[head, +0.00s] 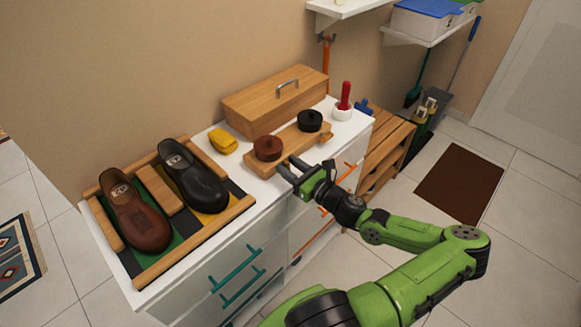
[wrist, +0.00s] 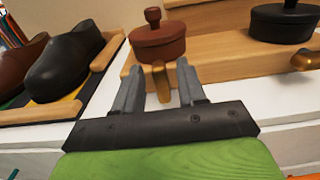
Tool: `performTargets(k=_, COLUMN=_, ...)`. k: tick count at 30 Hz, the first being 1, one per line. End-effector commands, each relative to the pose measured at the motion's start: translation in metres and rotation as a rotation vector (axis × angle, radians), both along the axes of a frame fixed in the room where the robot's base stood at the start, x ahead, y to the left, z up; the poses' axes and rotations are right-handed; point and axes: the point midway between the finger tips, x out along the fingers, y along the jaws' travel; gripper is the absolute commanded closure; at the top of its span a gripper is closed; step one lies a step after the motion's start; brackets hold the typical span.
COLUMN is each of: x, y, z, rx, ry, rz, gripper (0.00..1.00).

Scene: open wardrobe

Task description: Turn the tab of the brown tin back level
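The brown tin (head: 267,149) sits on a wooden board at the front of the white cabinet top. In the wrist view the brown tin (wrist: 158,46) is round, with a lid and knob. Its brass tab (wrist: 161,84) runs downward in the picture from the tin's front, over the board's edge. My gripper (head: 285,167) is in front of the tin. In the wrist view my gripper (wrist: 158,72) is open, with one finger on each side of the tab and visible gaps to both. The tab is not clear in the head view.
A black tin (head: 309,121) stands on the same board (head: 292,148), with its own brass tab (wrist: 306,62) at its side. A wooden box (head: 277,99) is behind. A yellow cloth (head: 223,141) and a shoe tray (head: 190,247) are to the left. A red-handled brush (head: 345,97) stands right.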

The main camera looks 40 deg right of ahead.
Motion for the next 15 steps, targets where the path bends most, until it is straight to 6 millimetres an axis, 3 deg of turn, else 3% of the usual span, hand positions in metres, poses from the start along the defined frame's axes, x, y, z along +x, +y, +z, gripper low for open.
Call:
performTargets(k=1, x=-0.0002, y=0.0, z=0.0, rx=0.0, ry=0.0, rz=0.0, gripper=0.68)
performTargets(k=7, x=-0.0004, y=0.0001, z=0.0, rx=0.0, ry=0.0, rz=0.0, gripper=0.99)
performTargets(k=15, x=-0.0004, y=0.0003, z=-0.0001, rx=-0.009, ry=0.0, rz=0.001, gripper=1.0)
